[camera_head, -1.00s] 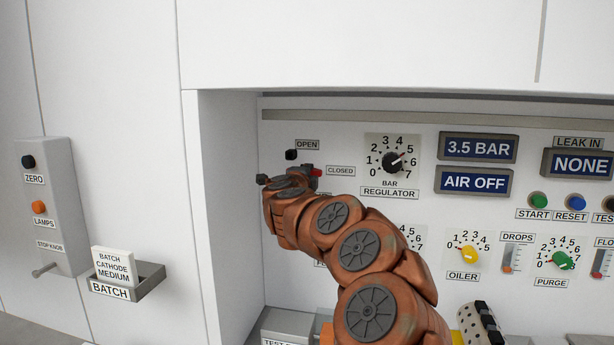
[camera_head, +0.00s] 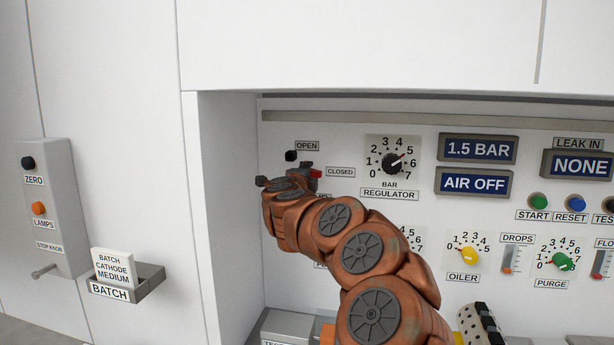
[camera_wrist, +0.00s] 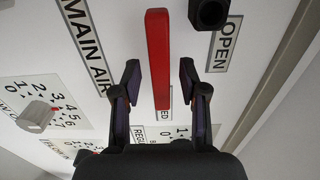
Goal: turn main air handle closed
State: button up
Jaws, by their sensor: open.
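The main air handle is a straight red bar (camera_wrist: 158,45) in the wrist view. Its near end lies over the CLOSED label, of which only the last letters show. In the head view a small red part of it (camera_head: 316,172) shows beside the CLOSED label (camera_head: 341,172). My gripper (camera_wrist: 159,77) is open, with one finger on each side of the bar and a visible gap on both sides. In the head view my gripper (camera_head: 285,176) hides most of the handle. The OPEN label (camera_wrist: 224,44) is to the right in the wrist view.
A black stub (camera_wrist: 208,12) sticks out next to the OPEN label. The pressure display (camera_head: 478,149) reads 1.5 BAR and the air display (camera_head: 473,181) reads AIR OFF. The regulator knob (camera_head: 392,163) is right of my gripper. The recess's side wall (camera_head: 228,215) stands close on the left.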

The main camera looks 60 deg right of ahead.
jog(key=v, duration=1.1)
jog(key=shift+a, duration=0.35)
jog(key=shift+s, duration=0.2)
